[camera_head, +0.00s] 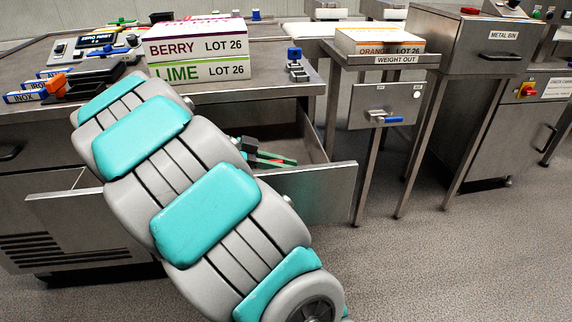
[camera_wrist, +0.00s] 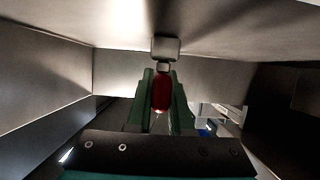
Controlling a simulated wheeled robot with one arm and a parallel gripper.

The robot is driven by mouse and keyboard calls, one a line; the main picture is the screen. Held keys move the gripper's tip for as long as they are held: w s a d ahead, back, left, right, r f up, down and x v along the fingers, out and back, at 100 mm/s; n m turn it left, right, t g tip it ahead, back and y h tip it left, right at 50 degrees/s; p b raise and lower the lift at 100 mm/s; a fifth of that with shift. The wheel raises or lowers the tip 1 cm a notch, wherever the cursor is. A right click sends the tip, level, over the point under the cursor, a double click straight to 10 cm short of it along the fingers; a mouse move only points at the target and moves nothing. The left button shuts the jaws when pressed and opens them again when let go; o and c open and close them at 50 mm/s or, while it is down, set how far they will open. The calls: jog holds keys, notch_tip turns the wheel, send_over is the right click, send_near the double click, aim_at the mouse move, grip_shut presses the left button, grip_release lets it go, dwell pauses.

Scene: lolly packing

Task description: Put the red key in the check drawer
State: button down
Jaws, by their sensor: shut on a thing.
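My gripper (camera_wrist: 161,98) has green fingers, closed on a red piece (camera_wrist: 161,92) that looks like the red key. A small grey block (camera_wrist: 165,48) sits just beyond the fingertips; I cannot tell whether it is part of the key. In the head view, my gripper (camera_head: 266,157) is inside an open drawer (camera_head: 318,190) under the bench, below the bench top. A bit of red shows at the fingers there. My arm hides much of the drawer. No label on this drawer is readable, so I cannot tell whether it is the check drawer.
BERRY (camera_head: 196,48) and LIME (camera_head: 203,71) boxes are stacked on the bench (camera_head: 262,92). A blue-topped fixture (camera_head: 295,62) stands at right. A WEIGHT OUT stand (camera_head: 395,59) holds an ORANGE box (camera_head: 375,40). A METAL BIN cabinet (camera_head: 470,45) is farther right. The floor in front is clear.

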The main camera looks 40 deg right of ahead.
jog(key=shift+f, duration=0.1)
jog(key=c, duration=0.8)
grip_release()
jog(key=b+v, duration=0.1)
jog(key=v, duration=1.1)
